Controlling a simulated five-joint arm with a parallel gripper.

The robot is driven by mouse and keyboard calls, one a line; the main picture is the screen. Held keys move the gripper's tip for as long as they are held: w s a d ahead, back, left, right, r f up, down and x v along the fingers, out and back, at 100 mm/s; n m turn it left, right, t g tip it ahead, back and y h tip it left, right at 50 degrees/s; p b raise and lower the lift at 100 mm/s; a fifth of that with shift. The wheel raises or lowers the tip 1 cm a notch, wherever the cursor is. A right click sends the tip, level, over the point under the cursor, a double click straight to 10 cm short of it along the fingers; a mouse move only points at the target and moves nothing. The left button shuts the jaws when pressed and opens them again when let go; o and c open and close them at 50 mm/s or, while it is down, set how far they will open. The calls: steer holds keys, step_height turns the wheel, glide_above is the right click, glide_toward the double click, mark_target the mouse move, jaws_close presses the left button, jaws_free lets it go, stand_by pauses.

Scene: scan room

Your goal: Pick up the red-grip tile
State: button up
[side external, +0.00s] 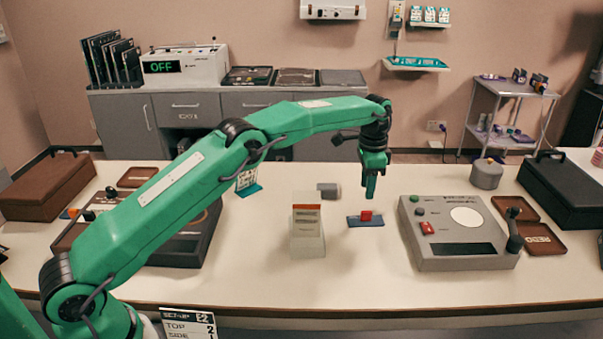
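The red-grip tile (357,223) is a flat dark blue piece with a small red block on top. It lies on the pale table right of the middle in the side external view. My gripper (370,195) points straight down above the tile, and its fingertips look a little above the red grip. A gap shows between the fingertips and the red block. The fingers overlap from this side, so their opening is hidden.
A pale box with a red-orange top (308,225) stands left of the tile, with a small grey block (328,189) behind it. A grey console (458,240) with buttons and a handle is to the right. Bare table (370,270) lies in front of the tile.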

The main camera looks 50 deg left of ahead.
mark_target(364, 212)
steer(key=shift+f, duration=1.35)
steer(key=shift+s+f, duration=0.1)
steer(key=shift+f, duration=2.5)
jaws_close()
